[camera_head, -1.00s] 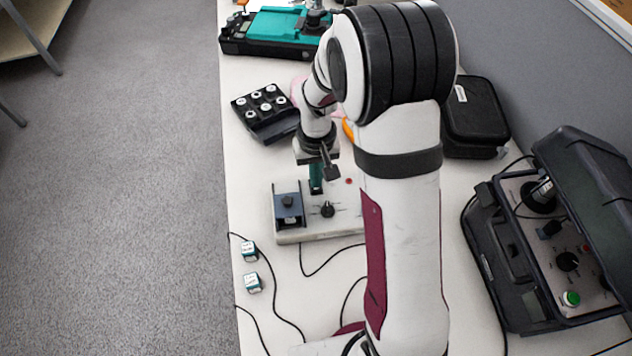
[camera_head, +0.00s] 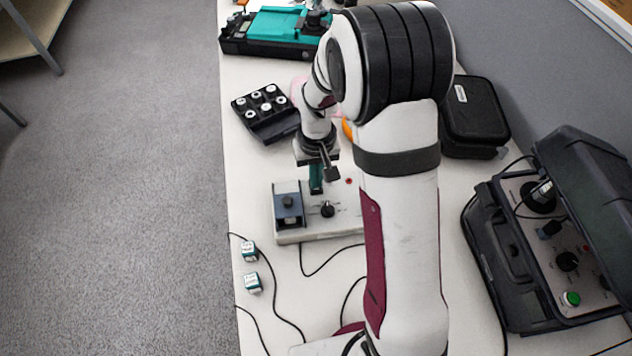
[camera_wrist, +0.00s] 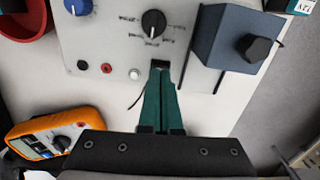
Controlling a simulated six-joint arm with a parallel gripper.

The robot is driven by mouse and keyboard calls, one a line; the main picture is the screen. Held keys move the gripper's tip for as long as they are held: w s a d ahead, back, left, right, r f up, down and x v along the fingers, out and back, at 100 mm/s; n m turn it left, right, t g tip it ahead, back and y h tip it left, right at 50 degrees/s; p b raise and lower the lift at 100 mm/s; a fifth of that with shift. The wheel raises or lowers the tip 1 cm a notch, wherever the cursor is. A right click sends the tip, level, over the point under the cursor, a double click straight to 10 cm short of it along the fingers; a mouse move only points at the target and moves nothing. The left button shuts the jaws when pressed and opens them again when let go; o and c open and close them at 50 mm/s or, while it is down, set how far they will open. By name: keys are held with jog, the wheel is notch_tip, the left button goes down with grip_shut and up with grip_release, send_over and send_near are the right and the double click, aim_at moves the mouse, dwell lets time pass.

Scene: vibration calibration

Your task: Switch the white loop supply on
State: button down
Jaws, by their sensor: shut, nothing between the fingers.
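The white loop supply (camera_head: 313,233) is a flat pale box on the bench, partly hidden by my arm in the head view. In the wrist view its pale panel (camera_wrist: 98,38) carries a black pointer knob (camera_wrist: 153,23), a blue knob (camera_wrist: 78,6), a red and a black socket, and a small pale round part (camera_wrist: 134,74). My gripper (camera_wrist: 160,68) is shut and empty, its green fingers together over the panel's edge, below the black knob. A small dark part shows at the fingertips; I cannot tell whether they touch it. In the head view my gripper (camera_head: 316,190) points down over the supply.
A slate-blue block with a black knob (camera_wrist: 258,48) stands beside the fingers. An orange meter (camera_wrist: 45,135) and red cup (camera_wrist: 25,25) lie on the other side. A black case (camera_head: 475,115) and an open instrument case (camera_head: 490,270) stand to the right. Cables cross the bench front.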

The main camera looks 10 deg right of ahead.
jog(key=shift+f, duration=0.7)
jog(key=shift+r, duration=3.55)
jog(key=s+a+r+m+y, duration=0.1)
jog(key=s+r, duration=0.3)
jog(key=s, duration=0.8)
jog(key=s+a+r+m, duration=0.1)
jog(key=s+r+m, duration=0.3)
jog(key=s, duration=0.8)
jog(key=shift+s+a+r+m+y, duration=0.15)
jog(key=shift+s+r+m+y, duration=0.2)
jog(key=shift+r, duration=0.4)
jog(key=shift+w, duration=0.1)
